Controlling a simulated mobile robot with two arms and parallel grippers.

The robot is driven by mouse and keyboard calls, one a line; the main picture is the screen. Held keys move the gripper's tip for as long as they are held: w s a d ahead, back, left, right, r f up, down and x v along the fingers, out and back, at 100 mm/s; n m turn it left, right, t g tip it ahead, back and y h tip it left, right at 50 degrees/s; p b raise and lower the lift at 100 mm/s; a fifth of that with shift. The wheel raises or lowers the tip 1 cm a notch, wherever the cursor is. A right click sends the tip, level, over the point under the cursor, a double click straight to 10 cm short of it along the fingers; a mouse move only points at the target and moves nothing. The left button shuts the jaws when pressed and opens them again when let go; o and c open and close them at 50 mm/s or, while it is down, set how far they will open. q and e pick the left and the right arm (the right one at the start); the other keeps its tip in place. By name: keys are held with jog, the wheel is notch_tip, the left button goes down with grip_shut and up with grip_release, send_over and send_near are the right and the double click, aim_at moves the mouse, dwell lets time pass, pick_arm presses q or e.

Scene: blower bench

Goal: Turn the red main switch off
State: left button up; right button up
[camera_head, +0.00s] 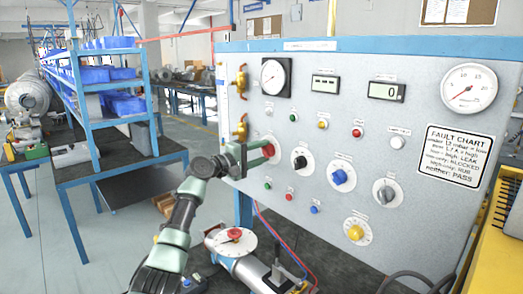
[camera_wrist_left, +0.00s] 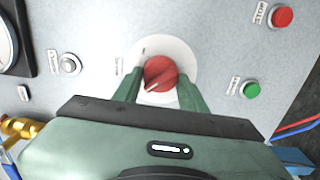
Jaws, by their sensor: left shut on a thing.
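The red main switch (camera_wrist_left: 161,73) is a round red knob with a white pointer line, on a white round plate on the grey panel. In the left wrist view it sits between the two green fingers of my left gripper (camera_wrist_left: 158,92), which is shut on it. The pointer line slants toward the lower left in that view. In the head view my left gripper (camera_head: 260,155) reaches the panel's left part, and the red switch (camera_head: 268,149) shows between its fingers, partly covered. My right gripper is not in view.
The panel (camera_head: 330,110) carries gauges, displays, small buttons and a black knob (camera_head: 300,161) close to the right of the switch. Brass valves (camera_head: 241,127) stick out at its left edge. A blower part with a white dial (camera_head: 231,241) stands below.

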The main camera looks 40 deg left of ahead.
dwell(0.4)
pick_arm(q)
jog(key=o, duration=1.4)
jog(key=shift+a, duration=0.1)
jog(key=shift+c, duration=0.2)
jog(key=shift+s+f, duration=0.1)
jog(key=shift+s, duration=0.15)
jog(key=s+b, duration=0.3)
jog(key=s, duration=0.4)
jog(key=shift+s+a, duration=0.15)
jog(key=shift+a, duration=0.15)
